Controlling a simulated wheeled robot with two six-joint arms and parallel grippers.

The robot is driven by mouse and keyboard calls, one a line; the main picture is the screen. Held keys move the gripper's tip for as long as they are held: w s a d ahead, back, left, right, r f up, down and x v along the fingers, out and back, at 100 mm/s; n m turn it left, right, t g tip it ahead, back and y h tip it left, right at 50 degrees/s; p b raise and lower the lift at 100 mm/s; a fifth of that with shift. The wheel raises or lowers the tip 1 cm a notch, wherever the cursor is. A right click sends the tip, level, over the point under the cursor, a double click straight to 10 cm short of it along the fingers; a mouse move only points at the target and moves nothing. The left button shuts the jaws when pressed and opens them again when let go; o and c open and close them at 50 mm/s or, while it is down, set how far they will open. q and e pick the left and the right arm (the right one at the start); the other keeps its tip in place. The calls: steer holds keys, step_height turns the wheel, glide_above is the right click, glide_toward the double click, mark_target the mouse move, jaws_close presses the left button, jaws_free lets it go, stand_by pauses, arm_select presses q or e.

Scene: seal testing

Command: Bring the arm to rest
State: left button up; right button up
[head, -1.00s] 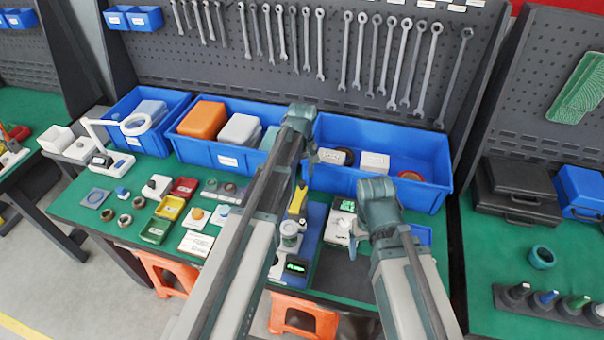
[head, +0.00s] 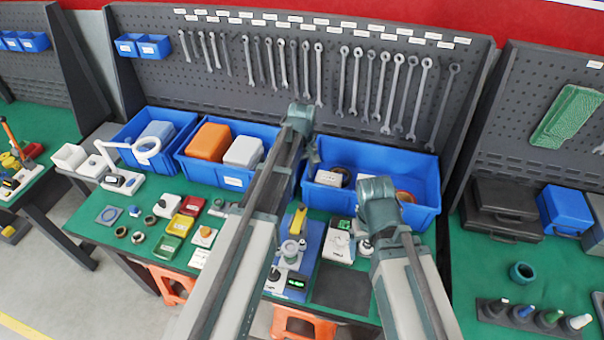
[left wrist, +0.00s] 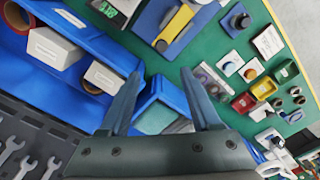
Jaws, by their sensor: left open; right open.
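My left arm reaches up from the bottom of the head view, and its gripper (head: 306,150) is over the gap between the middle and right blue bins. In the left wrist view the left gripper (left wrist: 168,85) has its two fingers apart with nothing held between them. My right arm is to the right in the head view. Its wrist (head: 378,200) is in front of the right blue bin, and its fingers are mostly hidden behind it.
A green bench (head: 85,222) holds small coloured parts and a blue test stand (head: 303,262). Blue bins (head: 420,200) line the back below a pegboard of wrenches (head: 365,85). A black case (head: 505,210) stands on the right bench. A dark mat (head: 343,288) lies bare at the front.

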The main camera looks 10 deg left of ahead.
stand_by(0.3)
arm_select(q)
steer(key=s+d+f+m+b, duration=0.3)
steer(key=s+f+m+b, duration=0.1)
steer(key=s, duration=0.3)
steer(key=s+d+f+m+b, duration=0.4)
steer(key=s, duration=0.3)
steer(key=s+d+f+m+y+b, duration=0.1)
steer(key=s+d+f+m+b, duration=0.2)
steer(key=s, duration=0.4)
steer(key=shift+s+d+f+m+b, duration=0.25)
steer(key=shift+s+f+m+b, duration=0.15)
steer(key=shift+f+m+b, duration=0.3)
arm_select(e)
step_height(320, 180, down, 12)
steer(key=shift+f, duration=0.25)
arm_select(q)
steer(key=shift+a, duration=0.1)
